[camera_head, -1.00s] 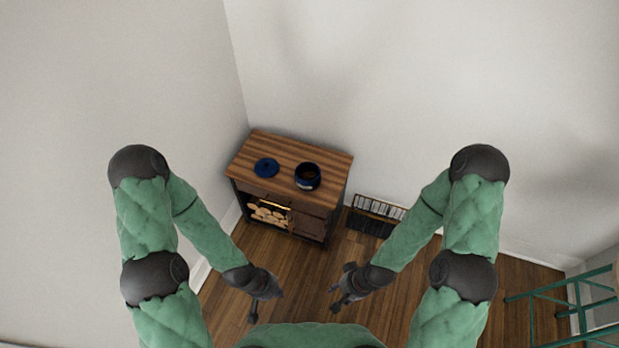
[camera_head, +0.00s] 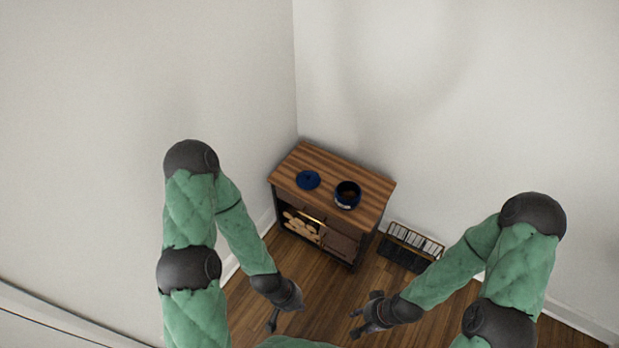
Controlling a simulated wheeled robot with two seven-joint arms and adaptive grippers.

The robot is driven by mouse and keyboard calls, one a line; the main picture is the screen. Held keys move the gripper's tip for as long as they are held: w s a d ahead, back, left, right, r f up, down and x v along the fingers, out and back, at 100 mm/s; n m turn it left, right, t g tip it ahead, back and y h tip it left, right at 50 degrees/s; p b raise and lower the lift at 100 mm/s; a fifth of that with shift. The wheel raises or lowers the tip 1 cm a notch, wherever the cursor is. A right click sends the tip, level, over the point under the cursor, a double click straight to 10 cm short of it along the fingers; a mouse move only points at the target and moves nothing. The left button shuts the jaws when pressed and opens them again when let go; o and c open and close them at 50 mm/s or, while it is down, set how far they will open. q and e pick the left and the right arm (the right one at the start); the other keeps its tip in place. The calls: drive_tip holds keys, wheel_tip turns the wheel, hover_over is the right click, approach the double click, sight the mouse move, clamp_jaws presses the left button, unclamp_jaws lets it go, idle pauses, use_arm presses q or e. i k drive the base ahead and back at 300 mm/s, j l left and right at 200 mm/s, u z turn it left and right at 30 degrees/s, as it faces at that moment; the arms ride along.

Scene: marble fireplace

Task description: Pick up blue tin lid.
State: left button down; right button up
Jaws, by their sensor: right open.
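The blue tin lid (camera_head: 308,180) is a flat dark blue disc lying on the wooden top of the small cabinet (camera_head: 365,190), towards its left side. The open blue tin (camera_head: 347,195) stands upright to the right of the lid, apart from it, with something brown inside. My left gripper (camera_head: 286,318) is below and in front of the cabinet in the picture, away from the lid; its fingers are too small and dark to read. My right gripper (camera_head: 362,322) is open and empty, also short of the cabinet, to the right of the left gripper.
The cabinet stands in a corner against white walls. Its lower shelf holds cut logs (camera_head: 300,226). A dark metal rack (camera_head: 411,247) stands on the floor to its right. Wooden floor (camera_head: 325,290) is clear between the grippers and the cabinet.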

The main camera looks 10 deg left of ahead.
sight(307, 180)
drive_tip(key=i+l, duration=0.25)
drive_tip(key=i, duration=0.15)
drive_tip(key=i+l+z, duration=0.1)
drive_tip(key=i+l, duration=0.45)
drive_tip(key=i, duration=0.25)
